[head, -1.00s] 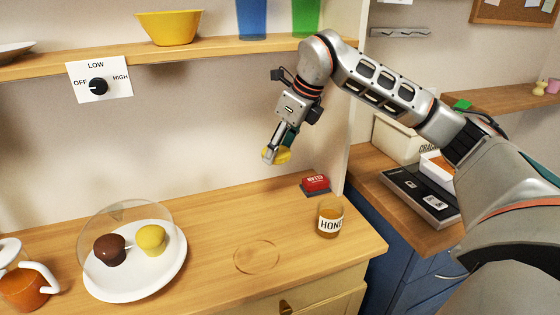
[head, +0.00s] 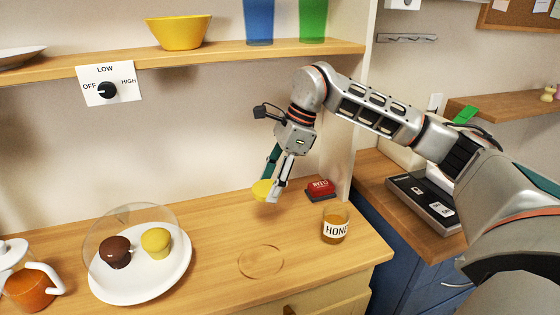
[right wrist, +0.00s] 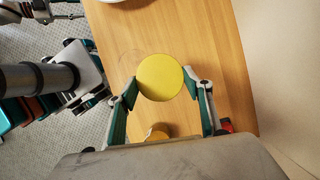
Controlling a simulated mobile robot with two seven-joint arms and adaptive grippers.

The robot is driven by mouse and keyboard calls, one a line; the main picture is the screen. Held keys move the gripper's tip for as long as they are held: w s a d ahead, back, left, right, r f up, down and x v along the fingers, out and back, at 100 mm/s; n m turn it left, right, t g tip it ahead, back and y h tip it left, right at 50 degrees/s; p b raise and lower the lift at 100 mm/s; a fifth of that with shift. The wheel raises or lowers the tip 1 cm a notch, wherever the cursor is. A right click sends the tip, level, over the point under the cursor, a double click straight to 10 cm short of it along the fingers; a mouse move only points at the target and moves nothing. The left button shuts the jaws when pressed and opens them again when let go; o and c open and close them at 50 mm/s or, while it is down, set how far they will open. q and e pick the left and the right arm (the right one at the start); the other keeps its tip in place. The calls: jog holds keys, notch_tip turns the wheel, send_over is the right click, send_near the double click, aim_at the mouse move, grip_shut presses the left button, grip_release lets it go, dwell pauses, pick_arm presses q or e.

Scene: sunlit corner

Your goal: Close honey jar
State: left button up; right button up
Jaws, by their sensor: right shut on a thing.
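The honey jar (head: 335,227), amber with a white label, stands upright and lidless on the wooden counter near its right end. My right gripper (head: 270,193) is shut on a round yellow lid (head: 262,189) and holds it above the counter, up and left of the jar in the head view. In the right wrist view the yellow lid (right wrist: 160,78) sits between the fingers (right wrist: 160,92), and part of the jar (right wrist: 157,135) shows beyond my wrist's edge. My left gripper is not in the head view.
A red button box (head: 320,190) sits behind the jar. A white plate (head: 185,280) with two cupcakes under a clear dome is at left, beside an orange teapot (head: 30,290). A shelf (head: 100,65) runs above.

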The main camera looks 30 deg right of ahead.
jog(key=shift+s+a+f+n+g+h, duration=0.75)
jog(key=shift+s+a+f+n+g, duration=0.6)
jog(key=shift+n, duration=2.3)
jog(key=shift+s+a+f+n+g+h, duration=0.85)
jog(key=shift+s+f+n, duration=0.9)
jog(key=shift+n, duration=1.95)
jog(key=shift+s+a+f+n+g+h, duration=0.7)
jog(key=shift+s+a+f+n, duration=0.85)
jog(key=shift+n, duration=2.1)
jog(key=shift+s+d+r, duration=0.15)
jog(key=shift+d+r, duration=0.05)
